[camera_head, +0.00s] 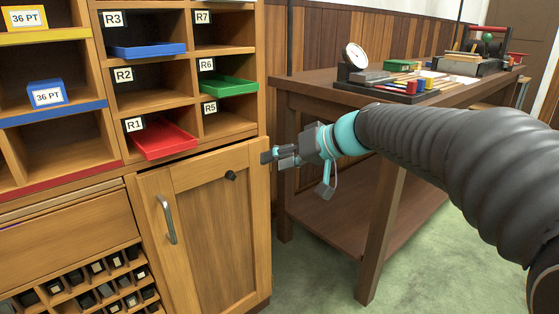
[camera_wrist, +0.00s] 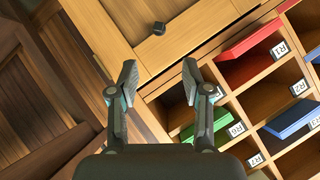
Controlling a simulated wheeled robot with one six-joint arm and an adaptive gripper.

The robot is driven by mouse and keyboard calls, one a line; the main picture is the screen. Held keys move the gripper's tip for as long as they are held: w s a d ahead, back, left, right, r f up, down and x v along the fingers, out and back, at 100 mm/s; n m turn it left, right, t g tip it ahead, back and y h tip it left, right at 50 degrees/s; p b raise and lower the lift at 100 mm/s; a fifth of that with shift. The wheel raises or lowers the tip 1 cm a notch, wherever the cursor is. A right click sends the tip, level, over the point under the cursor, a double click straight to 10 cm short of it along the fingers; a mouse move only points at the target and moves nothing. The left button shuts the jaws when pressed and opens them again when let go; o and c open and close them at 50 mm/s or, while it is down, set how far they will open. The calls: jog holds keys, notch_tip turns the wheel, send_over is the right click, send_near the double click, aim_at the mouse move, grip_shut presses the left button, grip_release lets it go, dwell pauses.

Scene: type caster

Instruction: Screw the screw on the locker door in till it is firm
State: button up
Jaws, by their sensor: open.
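The wooden locker door (camera_head: 200,225) is in the lower middle of the head view, with a metal handle (camera_head: 166,220) at its left. The screw is a small dark knob (camera_head: 230,175) near the door's upper right corner. In the wrist view the screw (camera_wrist: 159,28) shows at the top, beyond the fingertips and a little toward the left of the gap's middle. My gripper (camera_head: 268,157) is at the door's upper right edge in the head view. In the wrist view my gripper (camera_wrist: 160,78) is open and empty, apart from the screw.
Above the door are cubbies with a red tray (camera_head: 160,138), a green tray (camera_head: 228,85) and a blue tray (camera_head: 147,50), which stick out. A wooden table (camera_head: 330,86) with a dial gauge (camera_head: 356,55) stands at the right. Green floor (camera_head: 318,270) shows below.

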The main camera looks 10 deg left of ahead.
aim_at(234, 176)
jog(key=x, duration=1.3)
jog(key=shift+w+a+f, duration=0.15)
jog(key=shift+a+f, duration=0.05)
jog(key=shift+a, duration=0.1)
